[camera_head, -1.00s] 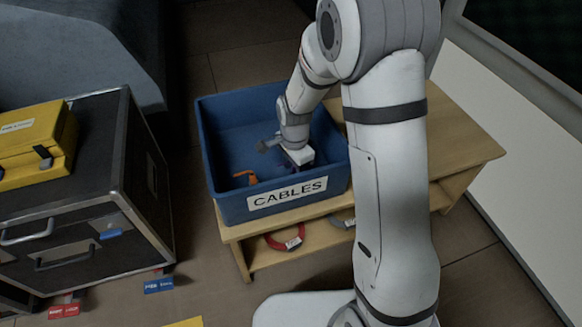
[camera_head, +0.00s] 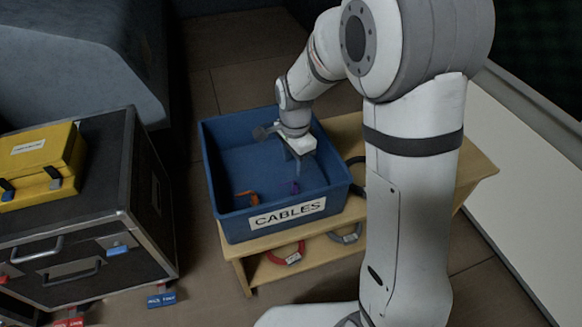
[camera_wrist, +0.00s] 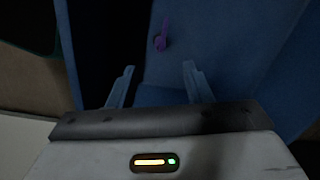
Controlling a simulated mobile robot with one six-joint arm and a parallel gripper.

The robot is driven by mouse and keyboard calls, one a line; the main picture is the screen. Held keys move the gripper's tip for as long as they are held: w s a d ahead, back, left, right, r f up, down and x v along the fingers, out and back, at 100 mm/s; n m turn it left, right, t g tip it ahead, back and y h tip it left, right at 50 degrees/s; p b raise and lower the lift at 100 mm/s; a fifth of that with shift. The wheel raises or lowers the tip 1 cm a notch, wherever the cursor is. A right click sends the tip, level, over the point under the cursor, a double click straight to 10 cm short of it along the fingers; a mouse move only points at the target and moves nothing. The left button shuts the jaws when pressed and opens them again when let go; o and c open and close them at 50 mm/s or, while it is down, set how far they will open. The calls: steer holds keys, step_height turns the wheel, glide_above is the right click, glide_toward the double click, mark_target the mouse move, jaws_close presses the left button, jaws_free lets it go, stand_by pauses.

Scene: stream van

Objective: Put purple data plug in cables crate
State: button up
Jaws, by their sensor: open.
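The purple data plug (camera_head: 295,187) lies inside the blue cables crate (camera_head: 222,176), on its floor near the right front part. In the wrist view the purple plug (camera_wrist: 161,36) shows beyond my fingertips, apart from both fingers. My gripper (camera_head: 298,168) is over the crate, pointing down, open and empty. In the wrist view the two fingers of my gripper (camera_wrist: 158,72) stand well apart with nothing between them. The crate carries a white "CABLES" label (camera_head: 288,213) on its front wall.
An orange item (camera_head: 248,197) lies in the crate's front left. The crate stands on a wooden bench (camera_head: 470,170), with a red cable coil (camera_head: 287,254) and a grey coil (camera_head: 345,235) below. A black case (camera_head: 120,190) bearing a yellow box (camera_head: 40,165) stands left.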

steer(key=shift+r, duration=0.4)
steer(key=s+d+r+n, duration=0.4)
steer(key=s+d+n, duration=0.2)
steer(key=s, duration=0.3)
steer(key=s+d+r+n+t, duration=0.1)
steer(key=s+d+r+n, duration=0.4)
steer(key=s, duration=0.5)
steer(key=shift+d+n, duration=0.35)
steer(key=shift+n, duration=0.05)
steer(key=shift+w, duration=0.15)
step_height(320, 180, up, 30)
steer(key=t+p, duration=0.1)
steer(key=p, duration=2.5)
steer(key=shift+f+t+p, duration=0.2)
steer(key=shift+t+p, duration=0.1)
steer(key=shift+p, duration=0.05)
